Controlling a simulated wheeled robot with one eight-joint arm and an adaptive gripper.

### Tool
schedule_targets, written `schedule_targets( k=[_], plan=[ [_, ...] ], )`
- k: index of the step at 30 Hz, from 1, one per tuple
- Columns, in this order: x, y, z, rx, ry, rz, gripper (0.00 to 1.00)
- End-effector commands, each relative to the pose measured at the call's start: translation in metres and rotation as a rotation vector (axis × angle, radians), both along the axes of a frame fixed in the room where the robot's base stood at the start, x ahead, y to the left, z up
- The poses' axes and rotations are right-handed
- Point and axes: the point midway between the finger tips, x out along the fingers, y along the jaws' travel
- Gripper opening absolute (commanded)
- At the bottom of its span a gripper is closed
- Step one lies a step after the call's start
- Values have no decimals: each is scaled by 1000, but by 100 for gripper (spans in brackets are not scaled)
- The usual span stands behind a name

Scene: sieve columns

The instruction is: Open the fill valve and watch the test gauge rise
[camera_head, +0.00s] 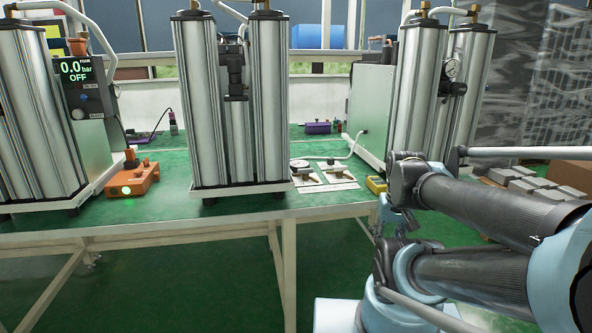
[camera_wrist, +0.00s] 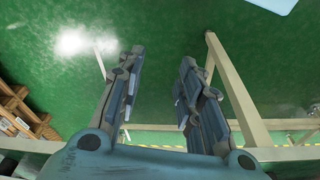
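A small round gauge (camera_head: 299,165) lies on the green bench top, right of the middle column pair. Beside it are two pale plates with small brass-coloured valve fittings, a left one (camera_head: 308,178) and a right one (camera_head: 336,169). Their labels are too small to read, so I cannot tell which is the fill valve, nor the handle positions or gauge reading. My gripper (camera_wrist: 162,58) is open and empty in the wrist view, over the green floor beside the bench legs. In the head view it is partly hidden by my arm, below and right of the valves.
The green bench (camera_head: 240,206) carries sieve columns, including a middle pair (camera_head: 230,110) and a right pair (camera_head: 440,95) with another gauge (camera_head: 452,68). A display (camera_head: 77,72) reads 0.0 bar OFF. An orange device (camera_head: 132,176) and a yellow item (camera_head: 376,184) sit near the front edge.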

Motion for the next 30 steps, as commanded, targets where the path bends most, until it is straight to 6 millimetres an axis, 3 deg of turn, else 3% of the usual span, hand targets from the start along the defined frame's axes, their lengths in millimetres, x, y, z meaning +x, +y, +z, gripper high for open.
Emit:
schedule_targets(
  k=[7,12,14,20,30],
  plan=[
    [0,0,0,0,0,0,33],
    [-4,1,11,0,-9,5,72],
    [2,3,20,1,-6,10,75],
    [42,20,69,4,16,37,75],
    [132,53,149,4,59,95,75]
  ],
)
